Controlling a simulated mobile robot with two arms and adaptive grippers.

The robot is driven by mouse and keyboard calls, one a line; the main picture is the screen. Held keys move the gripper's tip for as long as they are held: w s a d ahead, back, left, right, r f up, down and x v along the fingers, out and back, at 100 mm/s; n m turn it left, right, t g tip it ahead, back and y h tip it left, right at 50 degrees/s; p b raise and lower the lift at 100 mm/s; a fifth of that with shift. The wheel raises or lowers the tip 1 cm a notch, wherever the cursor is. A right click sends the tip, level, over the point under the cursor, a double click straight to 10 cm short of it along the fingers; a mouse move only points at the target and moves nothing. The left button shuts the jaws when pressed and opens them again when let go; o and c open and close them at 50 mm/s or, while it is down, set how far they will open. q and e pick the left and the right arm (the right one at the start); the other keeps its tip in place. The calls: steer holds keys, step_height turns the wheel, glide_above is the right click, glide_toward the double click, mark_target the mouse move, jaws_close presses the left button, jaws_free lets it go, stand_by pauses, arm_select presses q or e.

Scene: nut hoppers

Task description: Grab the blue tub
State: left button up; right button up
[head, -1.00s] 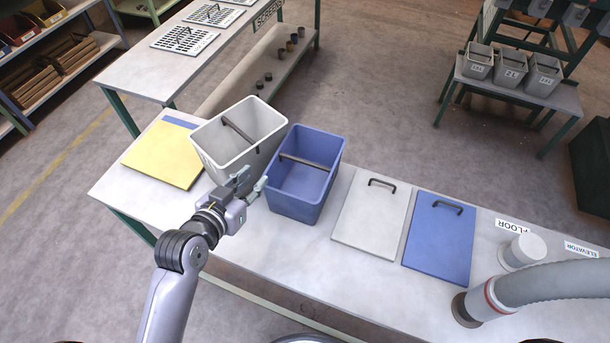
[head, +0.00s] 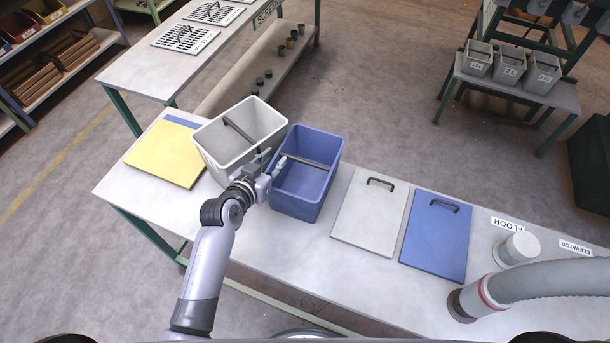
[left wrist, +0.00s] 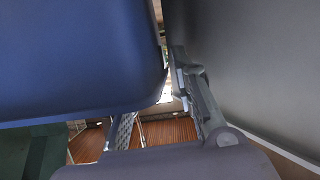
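The blue tub (head: 297,197) stands upright on the table beside the white tub (head: 225,160), with a dark bar across its opening. My left gripper (head: 271,166) is at the blue tub's left rim, close to the white tub. One fingertip shows over the blue rim and the other is on the white tub's side. In the left wrist view the blue tub (left wrist: 75,55) fills the upper left. The fingers of my left gripper (left wrist: 160,110) are apart there, and the tub hides part of one finger. Contact with the wall cannot be told. My right gripper is out of view.
A grey-white lid (head: 368,222) and a blue lid (head: 436,240) lie right of the tubs. A yellow sheet (head: 165,155) lies left. A grey hose (head: 550,283) crosses the table's right end. The strip in front of the blue tub is clear.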

arm_select(q)
jaws_close()
stand_by(0.9)
